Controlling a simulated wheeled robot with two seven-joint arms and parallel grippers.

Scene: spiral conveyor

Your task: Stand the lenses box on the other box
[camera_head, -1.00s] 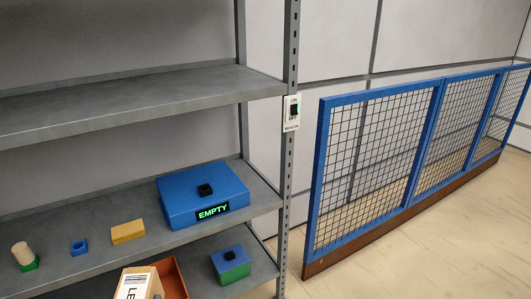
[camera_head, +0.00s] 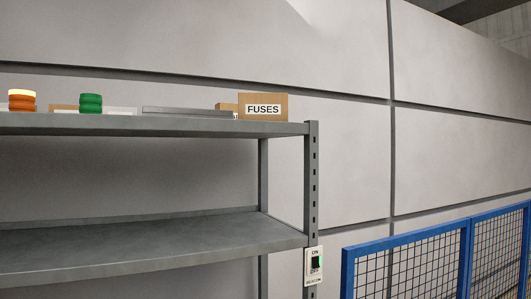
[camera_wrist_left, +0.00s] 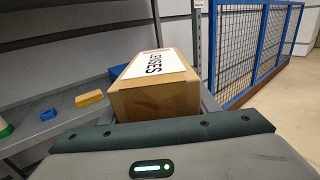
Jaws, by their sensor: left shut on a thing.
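The lenses box (camera_wrist_left: 155,85) is a brown cardboard box with a white label reading LENSES. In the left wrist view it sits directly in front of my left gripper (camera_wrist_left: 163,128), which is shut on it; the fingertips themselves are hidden. The box is not in the head view. A cardboard box labelled FUSES (camera_head: 263,106) stands on the top shelf (camera_head: 200,127) near its right end, in the head view. A second cardboard box (camera_head: 227,108) is partly hidden behind it to the left. My right gripper is in neither view.
A flat grey object (camera_head: 188,112), a green ringed object (camera_head: 91,103) and an orange lamp (camera_head: 22,100) stand left on the top shelf. The shelf below (camera_head: 150,249) is clear where visible. A switch (camera_head: 315,265) is on the right post; a blue mesh fence (camera_head: 410,265) stands right.

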